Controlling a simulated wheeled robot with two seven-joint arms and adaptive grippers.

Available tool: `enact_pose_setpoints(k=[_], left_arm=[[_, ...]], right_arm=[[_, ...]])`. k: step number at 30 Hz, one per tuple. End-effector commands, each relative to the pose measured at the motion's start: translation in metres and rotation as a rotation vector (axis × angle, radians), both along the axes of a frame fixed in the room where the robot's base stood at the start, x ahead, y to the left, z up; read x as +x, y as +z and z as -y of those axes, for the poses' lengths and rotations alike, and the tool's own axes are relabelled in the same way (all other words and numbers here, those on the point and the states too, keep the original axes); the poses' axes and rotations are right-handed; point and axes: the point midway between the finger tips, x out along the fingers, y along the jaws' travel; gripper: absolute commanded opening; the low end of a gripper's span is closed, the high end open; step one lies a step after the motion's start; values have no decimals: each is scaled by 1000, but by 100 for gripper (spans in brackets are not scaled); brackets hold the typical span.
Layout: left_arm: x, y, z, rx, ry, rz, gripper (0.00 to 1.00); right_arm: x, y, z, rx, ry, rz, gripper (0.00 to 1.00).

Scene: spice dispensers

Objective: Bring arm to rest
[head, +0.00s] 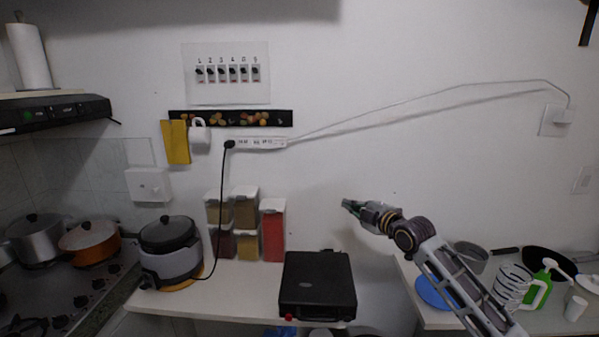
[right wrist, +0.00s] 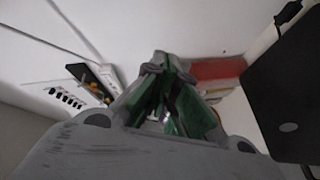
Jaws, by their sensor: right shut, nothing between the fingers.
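My right arm comes in from the lower right of the head view, and my right gripper (head: 350,205) hangs in the air in front of the white wall. It is to the right of the spice dispensers and above the right side of the black box (head: 318,287). The right gripper is shut and empty; its green fingers (right wrist: 170,95) show close together in the right wrist view. The spice dispensers stand stacked on the counter, the red one (head: 272,230) at their right end. My left gripper is not in the head view.
A rice cooker (head: 170,250) stands left on the counter (head: 235,295). Pots (head: 90,240) sit on the stove. A right-hand counter holds a blue plate (head: 432,292), a green bottle (head: 541,290) and pans. A cable (head: 430,96) runs along the wall. A gap separates the two counters.

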Motion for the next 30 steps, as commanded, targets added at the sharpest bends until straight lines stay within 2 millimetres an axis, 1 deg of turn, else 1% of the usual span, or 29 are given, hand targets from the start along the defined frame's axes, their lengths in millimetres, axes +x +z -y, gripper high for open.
enact_pose_setpoints(k=[1,5,6,8,9,10,11,12,14,15,17,18,20,21,23,24,29,30], left_arm=[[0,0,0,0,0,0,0],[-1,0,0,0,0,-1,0],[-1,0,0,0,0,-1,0],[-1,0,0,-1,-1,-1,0],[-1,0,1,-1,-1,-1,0],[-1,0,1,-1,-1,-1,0],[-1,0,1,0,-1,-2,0],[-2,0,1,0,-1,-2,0],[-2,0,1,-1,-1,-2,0],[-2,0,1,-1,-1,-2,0],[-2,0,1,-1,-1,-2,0],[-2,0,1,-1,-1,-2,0],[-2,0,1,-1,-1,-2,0],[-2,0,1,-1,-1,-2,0],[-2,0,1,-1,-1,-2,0],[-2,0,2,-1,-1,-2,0],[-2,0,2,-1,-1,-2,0],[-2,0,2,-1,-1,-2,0]], right_arm=[[6,-26,8,25,-26,-42,0],[15,-83,25,83,-91,-132,0],[16,-100,30,101,-110,-160,0],[18,-127,37,125,-140,-198,0],[18,-145,43,140,-159,-225,0],[18,-158,46,151,-174,-243,0],[17,-172,50,162,-188,-263,0],[16,-189,54,177,-207,-288,0],[13,-216,60,197,-235,-325,0],[10,-234,64,210,-254,-349,0],[5,-260,70,228,-282,-385,0],[1,-277,74,240,-301,-409,0],[-5,-303,80,257,-328,-444,0],[-11,-321,83,268,-346,-467,0],[-19,-346,88,283,-373,-501,0],[-26,-364,91,293,-392,-525,0],[-55,-429,103,329,-464,-612,0],[-64,-446,105,338,-482,-635,0]])
